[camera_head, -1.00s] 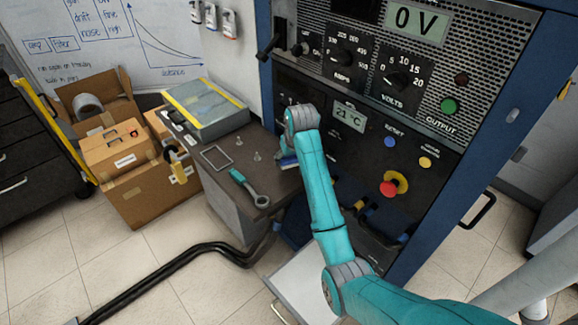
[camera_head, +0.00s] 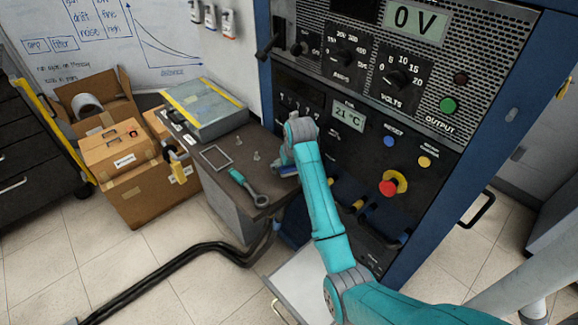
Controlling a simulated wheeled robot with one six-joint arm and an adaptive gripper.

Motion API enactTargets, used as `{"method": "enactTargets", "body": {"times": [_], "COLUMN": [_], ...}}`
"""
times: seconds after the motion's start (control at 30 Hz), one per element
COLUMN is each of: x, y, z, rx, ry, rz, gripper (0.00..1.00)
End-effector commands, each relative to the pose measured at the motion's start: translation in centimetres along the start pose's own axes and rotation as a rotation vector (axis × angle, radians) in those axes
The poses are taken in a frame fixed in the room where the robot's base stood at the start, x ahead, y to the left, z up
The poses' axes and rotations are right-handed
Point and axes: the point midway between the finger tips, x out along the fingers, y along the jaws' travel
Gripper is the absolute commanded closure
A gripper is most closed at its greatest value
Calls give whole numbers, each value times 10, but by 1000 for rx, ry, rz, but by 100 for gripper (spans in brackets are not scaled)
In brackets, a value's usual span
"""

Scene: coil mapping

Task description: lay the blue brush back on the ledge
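My turquoise arm reaches up to the front of the blue cabinet, and its grey wrist is beside the right edge of the dark bench top. My gripper (camera_head: 285,160) is mostly hidden by my own wrist, and its fingers do not show clearly. A small blue piece (camera_head: 288,170) shows just under the wrist, close to the bench's right edge. It looks like part of the blue brush, but I cannot tell whether it is gripped or touches the bench. I cannot make out a clear ledge for it.
The bench top (camera_head: 222,182) holds a teal-handled wrench (camera_head: 248,187), a grey frame (camera_head: 215,157), small pegs and a grey-yellow case (camera_head: 207,108). Cardboard boxes (camera_head: 140,195) stand left. The cabinet's red button (camera_head: 389,188) is right of my arm. A black cable (camera_head: 190,255) crosses the floor.

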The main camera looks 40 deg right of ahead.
Motion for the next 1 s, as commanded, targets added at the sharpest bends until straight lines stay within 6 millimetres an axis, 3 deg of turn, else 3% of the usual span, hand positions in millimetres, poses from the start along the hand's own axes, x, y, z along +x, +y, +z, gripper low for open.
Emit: {"method": "enactTargets", "body": {"times": [0.23, 0.37, 0.7, 1.0], "x": [-3, -16, -82, -118], "y": [0, 0, 0, 0], "z": [-1, -2, -2, -1], "rx": [0, 0, 0, 0], "ry": [1, 3, 5, 1], "rz": [0, 0, 0, 0], "gripper": [3, 3, 3, 3]}}
